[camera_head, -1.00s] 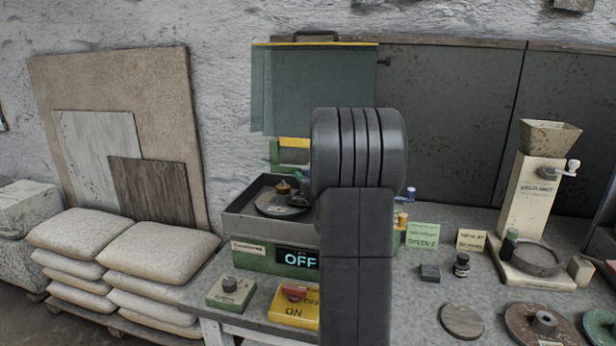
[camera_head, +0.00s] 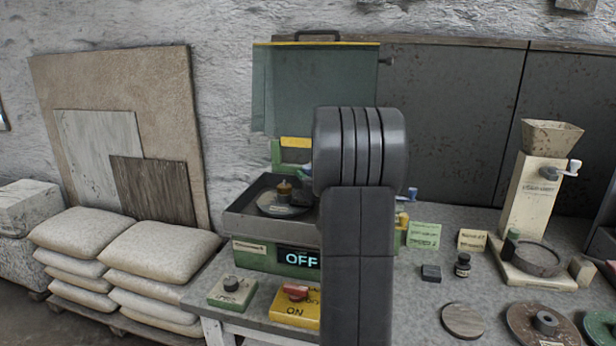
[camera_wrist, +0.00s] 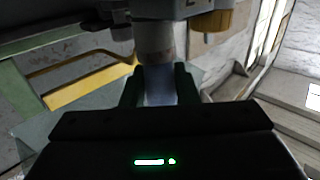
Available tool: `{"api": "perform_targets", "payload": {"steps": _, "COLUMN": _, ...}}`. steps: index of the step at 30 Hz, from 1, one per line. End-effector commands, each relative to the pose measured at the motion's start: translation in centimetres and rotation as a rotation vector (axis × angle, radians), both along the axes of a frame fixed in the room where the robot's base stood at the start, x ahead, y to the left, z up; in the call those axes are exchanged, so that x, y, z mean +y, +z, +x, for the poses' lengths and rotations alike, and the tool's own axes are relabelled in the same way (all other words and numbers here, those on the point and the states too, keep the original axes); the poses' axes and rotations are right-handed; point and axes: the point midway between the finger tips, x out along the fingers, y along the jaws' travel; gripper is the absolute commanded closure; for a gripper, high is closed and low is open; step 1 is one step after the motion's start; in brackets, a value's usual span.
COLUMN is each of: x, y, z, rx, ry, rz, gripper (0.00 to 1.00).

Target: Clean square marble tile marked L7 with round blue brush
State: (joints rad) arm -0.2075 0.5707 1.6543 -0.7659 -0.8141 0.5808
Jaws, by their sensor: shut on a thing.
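In the wrist view, my gripper (camera_wrist: 158,85) is shut on a pale blue-grey thing (camera_wrist: 160,92), which sits between its two dark green fingers. A duller grey rounded part (camera_wrist: 155,42) stands just beyond it, and I cannot tell whether the two are one piece. I cannot make out a round brush shape. In the head view my own arm hides the gripper. No square marble tile marked L7 can be made out. A grey tray (camera_head: 236,222) on a green machine (camera_head: 262,258) holds a dark disc (camera_head: 270,207) with a brass knob (camera_head: 284,188).
The machine's display (camera_head: 299,259) reads OFF, and its green lid (camera_head: 310,90) stands open. A yellow switch box (camera_head: 292,311) and a knob box (camera_head: 232,292) sit in front. At right are a hopper device (camera_head: 534,195), a small bottle (camera_head: 462,265) and round discs (camera_head: 462,320).

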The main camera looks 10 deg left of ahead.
Motion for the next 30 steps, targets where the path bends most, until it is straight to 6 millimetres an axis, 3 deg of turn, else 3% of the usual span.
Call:
{"api": "perform_targets", "payload": {"steps": 7, "x": 0.0, "y": -0.1, "z": 0.9, "rx": 0.0, "ry": 0.0, "rz": 0.0, "gripper": 1.0}}
{"api": "perform_targets", "payload": {"steps": 23, "x": 0.0, "y": -0.2, "z": -1.4, "rx": 0.0, "ry": 0.0, "rz": 0.0, "gripper": 1.0}}
{"api": "perform_targets", "payload": {"steps": 30, "x": 0.0, "y": -0.1, "z": -1.5, "rx": 0.0, "ry": 0.0, "rz": 0.0, "gripper": 1.0}}
